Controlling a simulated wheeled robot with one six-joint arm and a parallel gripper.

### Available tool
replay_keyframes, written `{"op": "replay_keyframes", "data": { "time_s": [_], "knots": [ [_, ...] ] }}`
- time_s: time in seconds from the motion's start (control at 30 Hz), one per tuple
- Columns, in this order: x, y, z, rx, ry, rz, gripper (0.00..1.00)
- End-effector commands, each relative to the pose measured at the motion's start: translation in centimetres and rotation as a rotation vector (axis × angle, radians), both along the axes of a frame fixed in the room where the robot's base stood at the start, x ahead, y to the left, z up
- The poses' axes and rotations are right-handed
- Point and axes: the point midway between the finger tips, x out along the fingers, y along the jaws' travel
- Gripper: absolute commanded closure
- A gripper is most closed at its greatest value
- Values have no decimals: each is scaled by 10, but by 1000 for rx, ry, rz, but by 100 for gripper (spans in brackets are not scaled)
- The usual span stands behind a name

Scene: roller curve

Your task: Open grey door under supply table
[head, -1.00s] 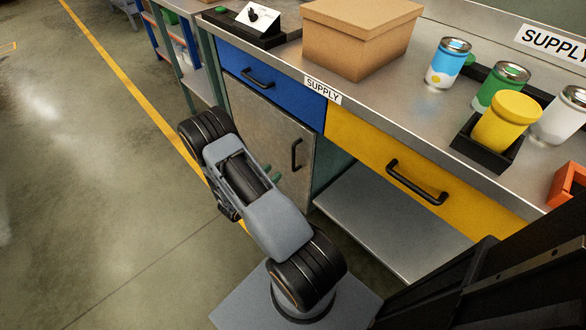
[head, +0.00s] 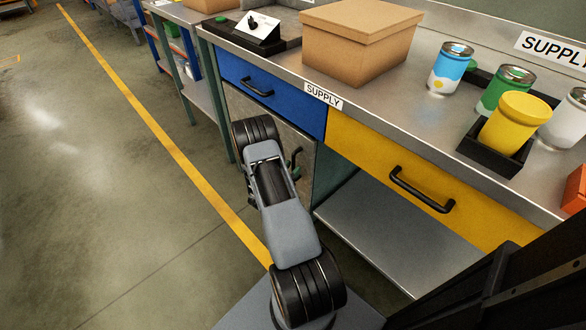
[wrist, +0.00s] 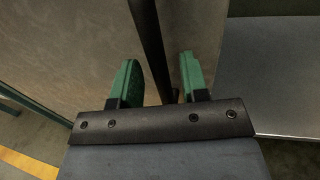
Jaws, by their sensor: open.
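The grey door (head: 281,124) is under the blue drawer of the supply table and appears shut. Its black upright bar handle (head: 296,156) is near the door's right edge, partly hidden by my arm. In the wrist view, the handle (wrist: 148,45) runs between the two green fingers of my gripper (wrist: 157,80), which stand apart on either side of it. The fingers are open, and I cannot tell whether either touches the handle. In the head view my gripper (head: 295,172) is mostly hidden behind my arm; only a little green shows at the handle.
A blue drawer (head: 262,88) is above the door and a yellow drawer (head: 385,165) to its right. A bare lower shelf (head: 380,240) lies right of the door. A cardboard box (head: 355,45) and several cans stand on the table. The floor left is clear.

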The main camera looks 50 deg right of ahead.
Motion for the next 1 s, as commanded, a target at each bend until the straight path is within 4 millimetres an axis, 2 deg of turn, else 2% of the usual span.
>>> {"op": "replay_keyframes", "data": {
  "time_s": [0.2, 0.5, 0.9, 1.0],
  "knots": [
    [1, -11, 0, 0, -1, 0, 59],
    [1, -12, 0, 0, 0, 0, 59],
    [1, -12, 0, 0, 0, 0, 98],
    [1, -12, 0, 0, 0, 0, 100]
  ]
}}
